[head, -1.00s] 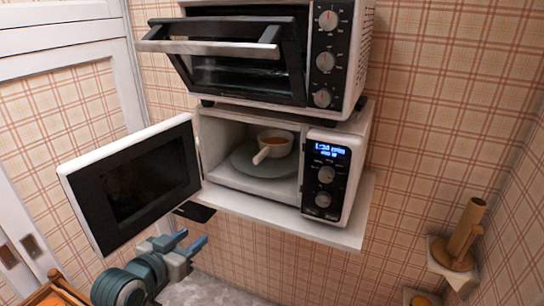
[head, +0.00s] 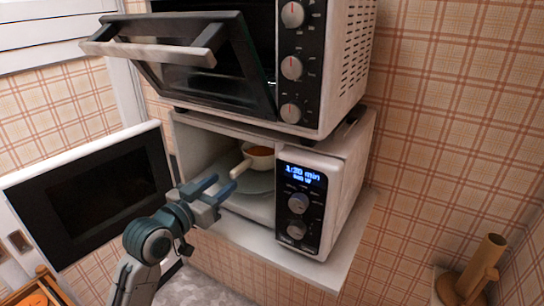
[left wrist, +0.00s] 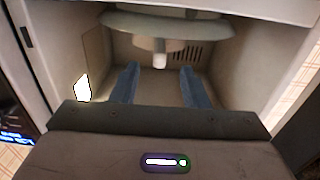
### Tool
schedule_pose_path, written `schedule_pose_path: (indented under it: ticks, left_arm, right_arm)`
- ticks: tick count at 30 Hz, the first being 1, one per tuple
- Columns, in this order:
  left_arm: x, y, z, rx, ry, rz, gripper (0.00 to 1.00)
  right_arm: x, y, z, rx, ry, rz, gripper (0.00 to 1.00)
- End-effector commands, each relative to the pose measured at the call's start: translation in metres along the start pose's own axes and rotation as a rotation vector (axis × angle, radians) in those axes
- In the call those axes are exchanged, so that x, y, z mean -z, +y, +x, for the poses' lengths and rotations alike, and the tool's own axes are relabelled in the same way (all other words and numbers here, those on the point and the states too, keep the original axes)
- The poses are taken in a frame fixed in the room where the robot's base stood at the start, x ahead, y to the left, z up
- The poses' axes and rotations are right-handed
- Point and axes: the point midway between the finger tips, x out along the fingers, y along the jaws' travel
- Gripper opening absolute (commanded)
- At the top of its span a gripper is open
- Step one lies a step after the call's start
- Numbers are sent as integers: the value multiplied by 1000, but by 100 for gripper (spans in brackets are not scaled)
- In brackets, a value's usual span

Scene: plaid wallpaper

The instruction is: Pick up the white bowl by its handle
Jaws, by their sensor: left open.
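The white bowl (head: 262,161) holds something orange-brown and sits on the round turntable plate (head: 262,184) inside the open microwave (head: 338,180). Its short white handle (head: 241,168) points out toward the front left. In the left wrist view the handle (left wrist: 160,55) shows beyond the fingers, roughly centred between them; the plate (left wrist: 160,26) spans the top. My left gripper (head: 219,186) is at the microwave's opening, just short of the handle, with blue fingers apart. In the left wrist view the left gripper (left wrist: 160,86) is empty. My right gripper is out of view.
The microwave door (head: 92,197) stands swung open to the left. A toaster oven (head: 318,80) sits on top, its glass door (head: 195,58) hanging partly open above the opening. The microwave's control panel (head: 300,200) borders the opening on the right. A wooden holder (head: 475,275) is at lower right.

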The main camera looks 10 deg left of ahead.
Motion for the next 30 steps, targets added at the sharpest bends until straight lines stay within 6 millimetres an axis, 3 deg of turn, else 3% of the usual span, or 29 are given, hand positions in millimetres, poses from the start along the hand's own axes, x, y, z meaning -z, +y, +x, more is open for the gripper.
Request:
schedule_pose_path:
  ticks: [9,14,24,30]
  left_arm:
    - [2,0,45,0,1,-3,41]
    - [1,1,55,-1,-1,-2,41]
    - [-1,3,100,-1,0,-2,41]
    - [-3,3,104,-1,-1,0,41]
  right_arm:
    - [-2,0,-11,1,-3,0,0]
    - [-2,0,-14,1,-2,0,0]
    - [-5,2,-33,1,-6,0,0]
    - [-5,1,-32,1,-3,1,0]
